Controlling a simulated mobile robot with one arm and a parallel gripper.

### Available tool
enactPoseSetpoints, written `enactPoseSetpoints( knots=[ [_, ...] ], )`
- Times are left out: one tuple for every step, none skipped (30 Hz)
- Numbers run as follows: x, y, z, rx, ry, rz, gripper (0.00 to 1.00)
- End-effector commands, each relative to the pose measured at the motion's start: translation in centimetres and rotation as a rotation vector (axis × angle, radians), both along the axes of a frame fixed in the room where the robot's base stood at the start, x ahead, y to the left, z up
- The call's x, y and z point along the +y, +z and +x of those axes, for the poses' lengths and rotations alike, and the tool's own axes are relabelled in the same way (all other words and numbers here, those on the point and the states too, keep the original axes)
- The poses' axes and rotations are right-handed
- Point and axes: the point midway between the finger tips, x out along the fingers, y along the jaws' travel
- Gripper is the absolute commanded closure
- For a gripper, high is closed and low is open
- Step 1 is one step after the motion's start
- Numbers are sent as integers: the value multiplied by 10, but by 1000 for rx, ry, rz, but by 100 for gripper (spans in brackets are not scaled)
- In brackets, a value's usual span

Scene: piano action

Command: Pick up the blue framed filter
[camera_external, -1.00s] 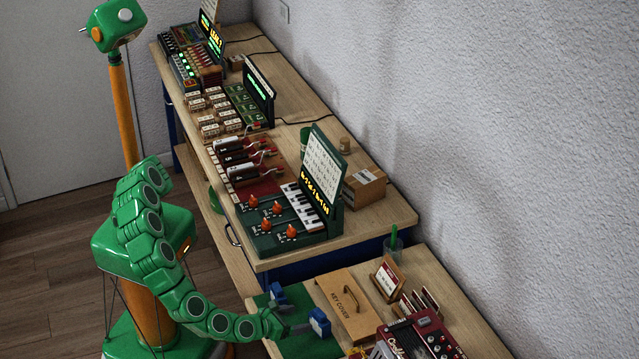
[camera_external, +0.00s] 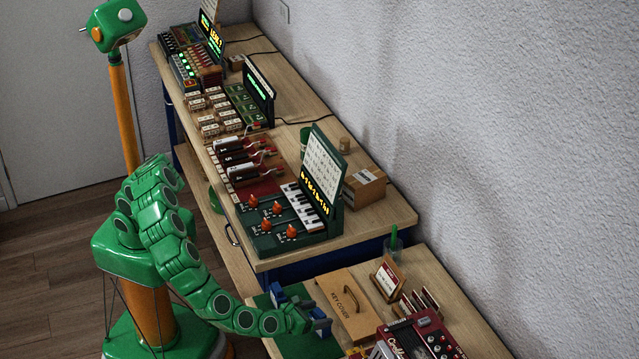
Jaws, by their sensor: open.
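My gripper (camera_external: 300,308) is at the end of my green arm, low over the green mat (camera_external: 302,347) on the near table. Its two blue-tipped fingers appear spread apart, one to the upper left and one to the lower right. I see nothing held between them. I cannot make out the blue framed filter for certain. It may be hidden by my arm or too small to tell from the blue finger parts.
A wooden key cover (camera_external: 349,303) lies right of the gripper. Beyond it are a small framed card (camera_external: 388,276) and a red device (camera_external: 420,338). A green keyboard unit (camera_external: 290,222) and several other devices stand on the longer table behind.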

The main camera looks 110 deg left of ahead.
Motion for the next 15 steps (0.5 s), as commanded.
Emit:
enactPoseSetpoints(
  knots=[
    [0, 0, 0, 0, 0, 0, 21],
    [0, 0, 0, 0, 0, 0, 21],
    [0, 0, 0, 0, 0, 0, 21],
    [0, 0, 0, 0, 0, 0, 21],
    [0, 0, 0, 0, -1, 0, 21],
    [0, 0, 0, 0, 0, 0, 23],
    [0, 0, 0, 0, 0, 0, 27],
    [0, 0, 0, 0, 0, 0, 32],
    [0, 0, 0, 0, 0, 0, 38],
    [0, 0, 0, 0, 0, 0, 43],
    [0, 0, 0, 0, 0, 0, 47],
    [0, 0, 0, 0, -1, 0, 53],
    [0, 0, 0, -1, -1, -1, 58],
    [0, 0, 0, 0, 0, 0, 63],
    [0, 0, 0, 0, 0, 0, 69]
  ],
)
